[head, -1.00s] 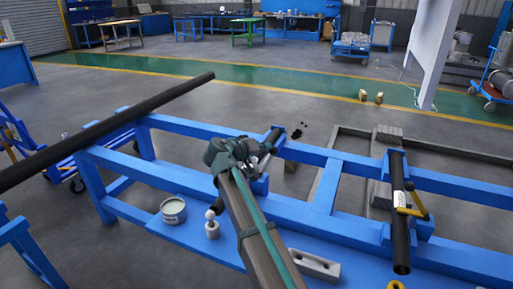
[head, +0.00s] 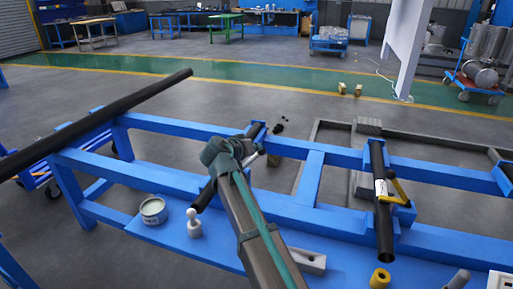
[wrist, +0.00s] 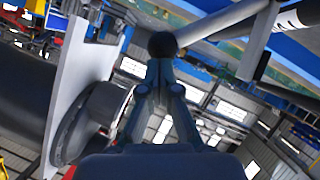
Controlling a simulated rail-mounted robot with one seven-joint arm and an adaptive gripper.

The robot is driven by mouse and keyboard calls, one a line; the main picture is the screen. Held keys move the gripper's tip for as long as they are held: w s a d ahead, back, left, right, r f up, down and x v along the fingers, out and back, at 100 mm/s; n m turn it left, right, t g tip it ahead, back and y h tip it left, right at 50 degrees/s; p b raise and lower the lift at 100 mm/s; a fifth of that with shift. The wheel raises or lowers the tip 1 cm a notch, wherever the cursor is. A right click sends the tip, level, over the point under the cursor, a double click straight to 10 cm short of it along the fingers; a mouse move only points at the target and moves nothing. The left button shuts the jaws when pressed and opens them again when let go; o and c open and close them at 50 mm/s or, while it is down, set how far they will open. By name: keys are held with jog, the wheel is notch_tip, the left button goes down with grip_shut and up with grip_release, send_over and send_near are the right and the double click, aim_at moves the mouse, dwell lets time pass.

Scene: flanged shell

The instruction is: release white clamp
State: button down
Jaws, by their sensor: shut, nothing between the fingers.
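A white clamp band (head: 381,188) with a yellow lever (head: 398,191) sits around the black pipe (head: 385,232) at the right of the blue frame. In the wrist view a white band (wrist: 290,20) shows on a dark pipe at top right. My gripper (wrist: 164,62) is shut, its fingers together and pointing up the picture. A dark round knob (wrist: 162,45) appears right at the fingertips, with a light grey bar (wrist: 225,20) running to the upper right. I cannot tell if they touch.
The blue frame (head: 315,180) spans the view. A long black pipe (head: 95,120) lies across its left end. A tin (head: 153,210) and a white-topped fitting (head: 194,225) stand on the lower shelf. A white flanged plate (wrist: 78,85) stands close left in the wrist view.

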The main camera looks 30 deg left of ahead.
jog(key=a+r+p+v, duration=0.1)
jog(key=v, duration=0.5)
jog(key=r+p+v, duration=0.1)
jog(key=v, duration=0.5)
jog(key=shift+a+r+p, duration=0.15)
jog(key=shift+a+p, duration=0.15)
jog(key=shift+a, duration=0.05)
